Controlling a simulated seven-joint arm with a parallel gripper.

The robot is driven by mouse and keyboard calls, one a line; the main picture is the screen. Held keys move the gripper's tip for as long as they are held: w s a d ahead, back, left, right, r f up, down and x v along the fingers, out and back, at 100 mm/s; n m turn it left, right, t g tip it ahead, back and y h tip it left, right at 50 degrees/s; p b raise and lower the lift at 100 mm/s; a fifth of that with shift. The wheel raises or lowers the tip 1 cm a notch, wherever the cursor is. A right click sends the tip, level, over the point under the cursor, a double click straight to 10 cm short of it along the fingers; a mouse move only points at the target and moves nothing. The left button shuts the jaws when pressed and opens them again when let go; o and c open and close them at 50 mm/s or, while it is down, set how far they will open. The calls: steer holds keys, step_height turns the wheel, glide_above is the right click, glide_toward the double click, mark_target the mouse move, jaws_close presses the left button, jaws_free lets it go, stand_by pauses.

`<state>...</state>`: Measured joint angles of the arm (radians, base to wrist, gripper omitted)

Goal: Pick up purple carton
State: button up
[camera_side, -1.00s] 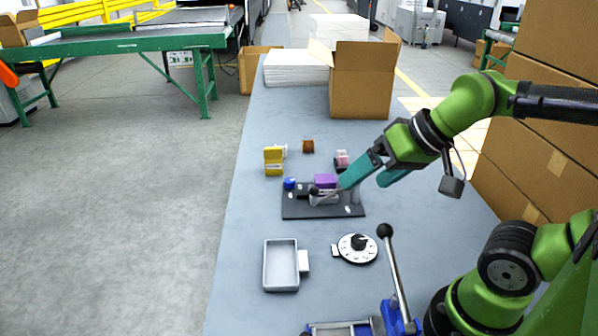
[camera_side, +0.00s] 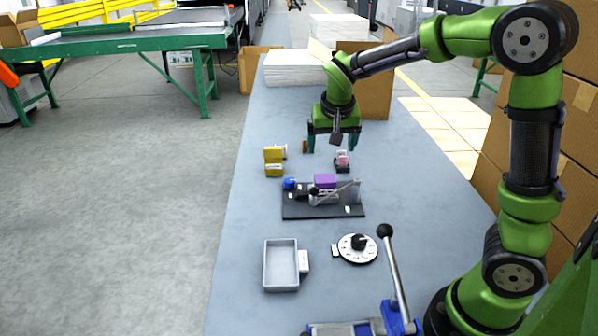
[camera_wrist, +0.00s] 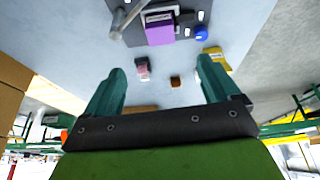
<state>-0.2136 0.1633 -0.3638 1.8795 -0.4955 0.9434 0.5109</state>
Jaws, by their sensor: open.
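The purple carton (camera_side: 325,181) sits in a grey holder on a dark fixture plate (camera_side: 295,210) in the middle of the table. In the wrist view the purple carton (camera_wrist: 160,34) is near the top edge, on the dark plate, with a lever beside it. My gripper (camera_side: 330,147) is open and empty, pointing down beyond the fixture, apart from the carton. In the wrist view my gripper (camera_wrist: 160,85) shows two teal fingers spread wide, with only table and small items seen between them.
Yellow boxes (camera_side: 273,161), a brown block (camera_side: 306,146) and a pink-topped item (camera_side: 342,160) stand near my gripper. A blue knob (camera_side: 289,183) is on the plate. A grey tray (camera_side: 281,265), a dial (camera_side: 357,248) and a lever (camera_side: 392,262) are in front. A cardboard box (camera_side: 376,90) stands behind.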

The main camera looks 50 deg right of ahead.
glide_toward(325, 179)
steer(key=x, duration=0.4)
steer(key=shift+s+f, duration=0.1)
steer(key=shift+f, duration=0.25)
steer(key=shift+w+x, duration=0.2)
steer(key=shift+x, duration=2.75)
steer(key=shift+d+r, duration=0.15)
steer(key=c, duration=1.1)
